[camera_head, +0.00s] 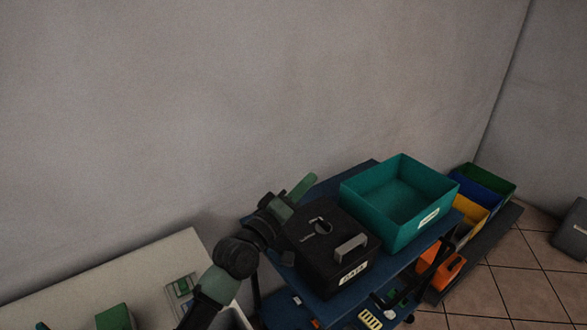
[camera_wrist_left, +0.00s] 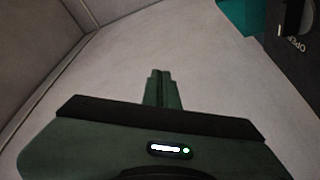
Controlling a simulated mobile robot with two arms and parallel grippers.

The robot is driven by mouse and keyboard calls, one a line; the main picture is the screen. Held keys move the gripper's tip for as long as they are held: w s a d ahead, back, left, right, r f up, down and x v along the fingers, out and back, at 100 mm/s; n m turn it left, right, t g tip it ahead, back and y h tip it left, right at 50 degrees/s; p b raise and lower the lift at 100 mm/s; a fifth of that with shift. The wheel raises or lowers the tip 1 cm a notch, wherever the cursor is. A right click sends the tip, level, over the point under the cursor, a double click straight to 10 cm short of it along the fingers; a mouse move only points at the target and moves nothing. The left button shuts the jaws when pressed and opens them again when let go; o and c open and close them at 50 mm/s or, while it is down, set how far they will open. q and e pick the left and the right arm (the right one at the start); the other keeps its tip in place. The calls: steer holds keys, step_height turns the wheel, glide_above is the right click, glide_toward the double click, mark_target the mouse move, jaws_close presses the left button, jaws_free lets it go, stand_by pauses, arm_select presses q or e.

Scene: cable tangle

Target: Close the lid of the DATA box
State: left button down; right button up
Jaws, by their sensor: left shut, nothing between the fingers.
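The DATA box (camera_head: 322,266) is black with a white label on its front and stands on a blue table. Its dark top lies about level in the head view, with a grey handle (camera_head: 351,246) and a round part; I cannot tell whether the lid is fully shut. In the left wrist view, the black surface (camera_wrist_left: 284,50) at top right bears a word that looks like OPEN. My left gripper (camera_head: 310,181) is at the box's back left corner, its green fingers pointing up and right, past the box. In the wrist view its fingertips (camera_wrist_left: 160,75) are together and empty.
A teal open bin (camera_head: 410,225) stands right of the box. Blue, green and yellow bins (camera_head: 470,214) and an orange one (camera_head: 452,272) are beyond. The wall (camera_head: 200,110) rises behind the table (camera_head: 350,301). A pale table (camera_head: 120,270) is at left.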

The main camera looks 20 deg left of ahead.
arm_select(q)
steer(key=shift+s+d+f, duration=0.45)
steer(key=shift+d+f, duration=0.2)
steer(key=shift+d, duration=0.15)
steer(key=shift+s+d+f, duration=0.45)
steer(key=shift+d+f, duration=0.15)
steer(key=shift+d, duration=0.15)
